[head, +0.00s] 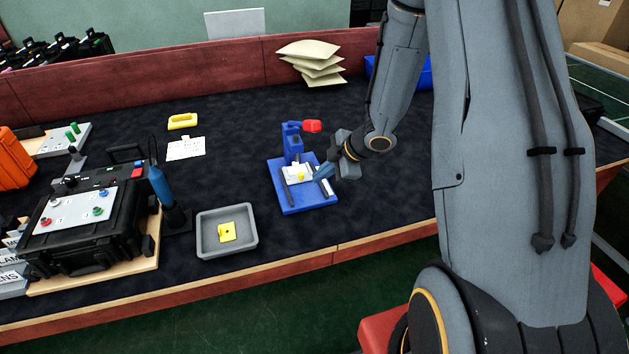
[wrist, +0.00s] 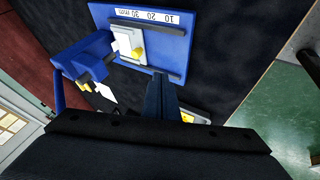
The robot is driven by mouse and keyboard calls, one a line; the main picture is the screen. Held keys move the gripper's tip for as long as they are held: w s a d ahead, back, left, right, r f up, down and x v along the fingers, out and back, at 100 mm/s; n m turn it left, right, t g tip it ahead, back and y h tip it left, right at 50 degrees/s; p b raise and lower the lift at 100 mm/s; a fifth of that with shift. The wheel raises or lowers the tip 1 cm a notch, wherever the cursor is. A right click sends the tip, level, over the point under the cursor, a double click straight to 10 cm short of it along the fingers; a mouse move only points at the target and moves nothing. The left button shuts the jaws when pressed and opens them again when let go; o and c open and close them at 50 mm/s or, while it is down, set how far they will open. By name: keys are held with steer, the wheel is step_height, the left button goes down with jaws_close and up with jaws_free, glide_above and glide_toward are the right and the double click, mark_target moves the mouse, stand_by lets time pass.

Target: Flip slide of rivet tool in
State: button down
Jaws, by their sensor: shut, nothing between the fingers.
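The rivet tool is a blue press with a blue base plate (head: 318,204), a blue upright (head: 292,143) and a red part (head: 312,126) at its top. A pale slide (head: 297,173) with a yellow piece (head: 301,177) on it lies on the base. In the wrist view the slide (wrist: 128,42) and yellow piece (wrist: 138,53) show beside a dark rail, near a millimetre scale. My gripper (head: 322,173) is shut and empty at the right side of the tool. In the wrist view its fingertips (wrist: 162,85) point at the base's edge; contact cannot be told.
A grey tray (head: 251,247) with a yellow part (head: 227,232) stands left of the tool. A black case (head: 85,225) with a control panel and a blue screwdriver (head: 160,184) are further left. Beige bags (head: 309,55) are stacked behind.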

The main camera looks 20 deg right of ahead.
steer(key=shift+v, duration=0.95)
